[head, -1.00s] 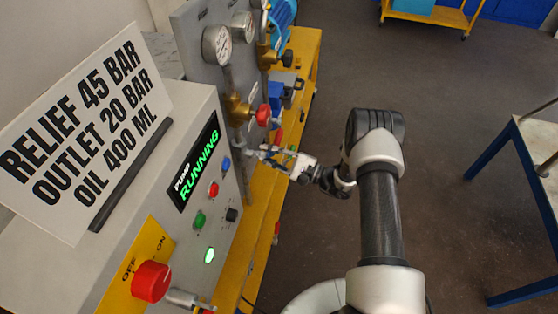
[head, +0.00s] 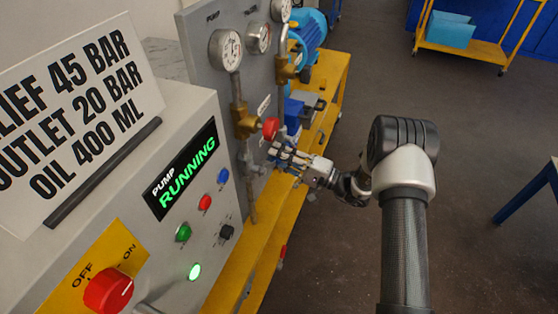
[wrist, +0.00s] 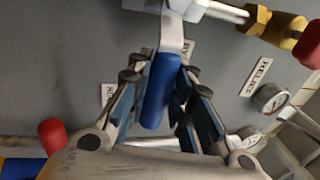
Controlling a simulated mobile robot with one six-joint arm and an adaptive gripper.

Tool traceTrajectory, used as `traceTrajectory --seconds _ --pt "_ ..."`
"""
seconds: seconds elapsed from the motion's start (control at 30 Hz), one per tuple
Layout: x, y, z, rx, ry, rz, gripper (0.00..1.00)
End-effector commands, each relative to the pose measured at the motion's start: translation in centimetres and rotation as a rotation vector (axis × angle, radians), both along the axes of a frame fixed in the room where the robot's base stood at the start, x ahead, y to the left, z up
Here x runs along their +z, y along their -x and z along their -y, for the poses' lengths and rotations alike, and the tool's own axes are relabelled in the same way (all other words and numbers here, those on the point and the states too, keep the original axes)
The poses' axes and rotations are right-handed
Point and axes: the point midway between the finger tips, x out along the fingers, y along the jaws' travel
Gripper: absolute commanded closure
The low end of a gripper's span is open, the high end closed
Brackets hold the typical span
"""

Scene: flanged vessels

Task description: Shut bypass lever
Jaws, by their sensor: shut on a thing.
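The bypass lever shows in the wrist view as a blue-sleeved handle (wrist: 158,92) on a bright metal shank, which leads up to a metal valve body (wrist: 186,8). A partly covered label starting "BY" stands beside it on the grey panel. My gripper (wrist: 160,76) has one finger on each side of the blue sleeve and is shut on it. In the head view my gripper (head: 282,154) reaches the panel just below the red knob (head: 270,128). The lever itself is mostly hidden there by the fingers.
The control box (head: 150,215) at left has a display (head: 181,170) reading "PUMP RUNNING", several buttons and a red OFF/ON switch (head: 108,290). Gauges (head: 225,48) and brass fittings sit above my gripper. The yellow bench (head: 262,240) runs below. Open floor lies right.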

Motion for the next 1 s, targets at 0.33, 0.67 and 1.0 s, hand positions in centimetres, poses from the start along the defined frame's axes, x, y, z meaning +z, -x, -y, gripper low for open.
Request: traceTrajectory --seconds 0.33,0.67,1.0 --pt "0.35 -0.01 0.07 -0.001 0.017 0.04 1.0" --pt "0.41 -0.01 0.06 0.0 0.016 0.042 0.77" --pt "0.36 0.02 -0.02 0.001 0.015 0.039 0.59"
